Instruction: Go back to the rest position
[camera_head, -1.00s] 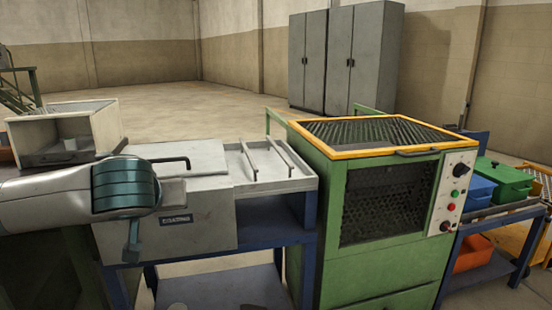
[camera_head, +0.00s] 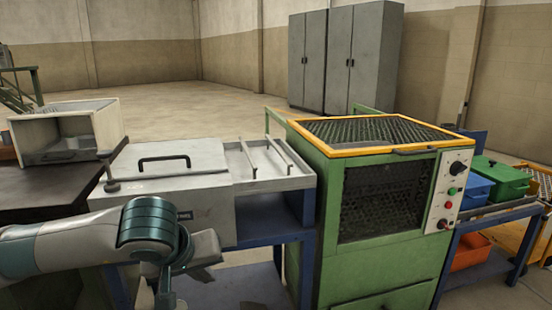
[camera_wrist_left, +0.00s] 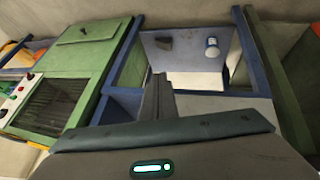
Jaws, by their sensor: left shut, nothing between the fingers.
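My left arm comes in from the left in the head view, low in front of the grey coating box (camera_head: 180,185). My left gripper (camera_head: 207,248) is partly hidden behind its own wrist and hangs below the box's top, near its front. In the left wrist view the left gripper (camera_wrist_left: 158,82) has its fingers together with nothing between them. My right arm and gripper are not in view.
The green furnace (camera_head: 375,265) with a yellow-rimmed top stands right of the coating box on its blue stand (camera_head: 270,240). A dark table (camera_head: 45,188) carries an open white box (camera_head: 105,130) at the left. Blue and green bins (camera_head: 505,180) stand at right. The floor behind is clear.

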